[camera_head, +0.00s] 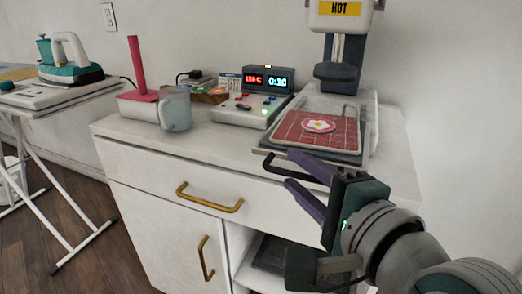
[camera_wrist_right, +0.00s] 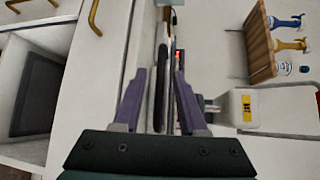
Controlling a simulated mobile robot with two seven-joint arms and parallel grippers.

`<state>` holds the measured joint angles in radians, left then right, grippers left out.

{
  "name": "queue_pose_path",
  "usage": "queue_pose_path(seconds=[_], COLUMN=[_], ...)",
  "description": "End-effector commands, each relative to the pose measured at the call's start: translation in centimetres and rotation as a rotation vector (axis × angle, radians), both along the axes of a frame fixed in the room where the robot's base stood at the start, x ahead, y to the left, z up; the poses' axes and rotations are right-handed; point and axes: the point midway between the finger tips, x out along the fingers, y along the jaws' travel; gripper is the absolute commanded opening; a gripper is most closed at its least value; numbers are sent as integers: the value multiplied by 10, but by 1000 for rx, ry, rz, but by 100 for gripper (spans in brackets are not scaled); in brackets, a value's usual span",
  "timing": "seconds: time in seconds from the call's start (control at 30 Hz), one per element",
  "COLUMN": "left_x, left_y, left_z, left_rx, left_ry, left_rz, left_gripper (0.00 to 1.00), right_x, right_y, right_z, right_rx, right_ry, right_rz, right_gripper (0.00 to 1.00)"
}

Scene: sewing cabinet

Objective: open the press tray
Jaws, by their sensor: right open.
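The press tray (camera_head: 345,157) is a flat grey tray at the front of the heat press, carrying a red cloth (camera_head: 290,123) with a pink and white patch (camera_head: 319,125) on it. Its black handle (camera_head: 270,168) sticks out past the cabinet's front edge. My right gripper (camera_head: 289,168) is at this handle, with its purple fingers apart. In the right wrist view the dark handle (camera_wrist_right: 161,85) lies between the two open fingers; I cannot tell whether either touches it. The press head (camera_head: 340,12) with a yellow HOT label is raised above the tray. My left gripper is not visible.
The white cabinet (camera_head: 140,165) has a drawer with a brass handle (camera_head: 209,198) below the tray. A control box (camera_head: 245,113) with a lit display (camera_head: 268,80) and a grey mug (camera_head: 174,110) stand left of the press. A wooden rack (camera_wrist_right: 260,45) shows in the wrist view.

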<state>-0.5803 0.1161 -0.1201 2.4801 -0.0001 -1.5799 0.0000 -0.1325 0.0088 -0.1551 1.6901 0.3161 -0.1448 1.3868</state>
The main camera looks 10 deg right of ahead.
Motion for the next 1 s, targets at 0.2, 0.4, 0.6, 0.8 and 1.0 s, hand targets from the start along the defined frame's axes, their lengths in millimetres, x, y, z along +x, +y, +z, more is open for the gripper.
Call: queue_pose_path(seconds=[0.2,0.4,0.6,0.8,1.0], left_x=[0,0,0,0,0], left_y=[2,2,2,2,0], left_z=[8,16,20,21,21], left_rx=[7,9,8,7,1], left_ry=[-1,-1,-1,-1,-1], left_rz=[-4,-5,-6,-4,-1], left_gripper=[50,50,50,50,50], right_x=[-21,-60,-88,-96,-96], right_y=[-4,-12,-18,-20,-20], right_z=[4,9,14,15,15], right_rx=[-2,-3,-1,0,0], right_ry=[4,4,3,0,0], right_rz=[1,1,1,0,0], right_gripper=[42,42,42,42,42])
